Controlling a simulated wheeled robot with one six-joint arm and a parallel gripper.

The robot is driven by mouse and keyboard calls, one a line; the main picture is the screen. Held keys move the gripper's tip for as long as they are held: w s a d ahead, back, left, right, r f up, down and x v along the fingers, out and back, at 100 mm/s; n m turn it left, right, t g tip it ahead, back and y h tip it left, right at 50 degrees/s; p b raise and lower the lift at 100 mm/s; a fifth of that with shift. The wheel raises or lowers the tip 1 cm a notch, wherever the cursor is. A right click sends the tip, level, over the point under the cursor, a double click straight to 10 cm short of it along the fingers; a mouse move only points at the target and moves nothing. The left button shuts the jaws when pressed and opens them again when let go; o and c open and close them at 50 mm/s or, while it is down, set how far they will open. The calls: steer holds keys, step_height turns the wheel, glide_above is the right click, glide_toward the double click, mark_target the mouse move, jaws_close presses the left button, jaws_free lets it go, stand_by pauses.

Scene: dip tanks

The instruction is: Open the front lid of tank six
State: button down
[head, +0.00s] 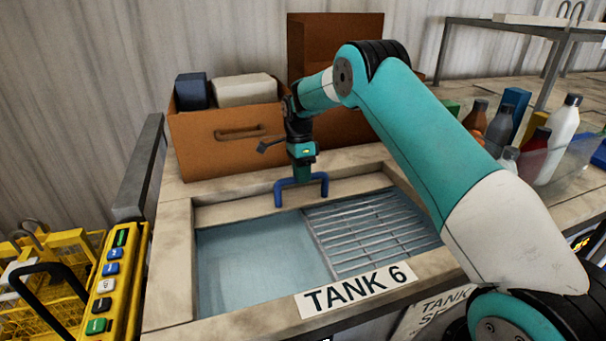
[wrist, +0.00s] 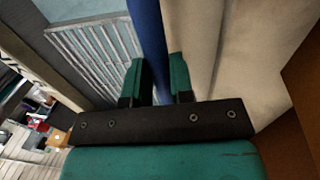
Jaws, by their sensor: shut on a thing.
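Tank six (head: 170,285) stands in front of me, with a "TANK 6" label (head: 356,290) on its front rim. Its opening shows pale blue liquid (head: 255,265) at left and a metal grating (head: 375,235) at right; the grating also shows in the wrist view (wrist: 95,55). A blue handle (head: 280,192) stands at the far edge of the opening. My gripper (head: 302,179) is shut on it from above. In the wrist view, the blue bar (wrist: 149,40) lies between my two green fingers (wrist: 161,80). How the handle joins a lid cannot be told.
A brown box (head: 200,150) with a dark and a white item stands close behind the handle. Bottles (head: 563,125) stand at right. My arm crosses over the tank's right side.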

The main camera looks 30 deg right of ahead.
steer(key=c, duration=1)
jaws_free()
steer(key=w+r+p, duration=0.3)
steer(key=r+p, duration=0.4)
steer(key=r, duration=1)
steer(key=shift+w+d, duration=0.15)
steer(key=shift+d, duration=0.1)
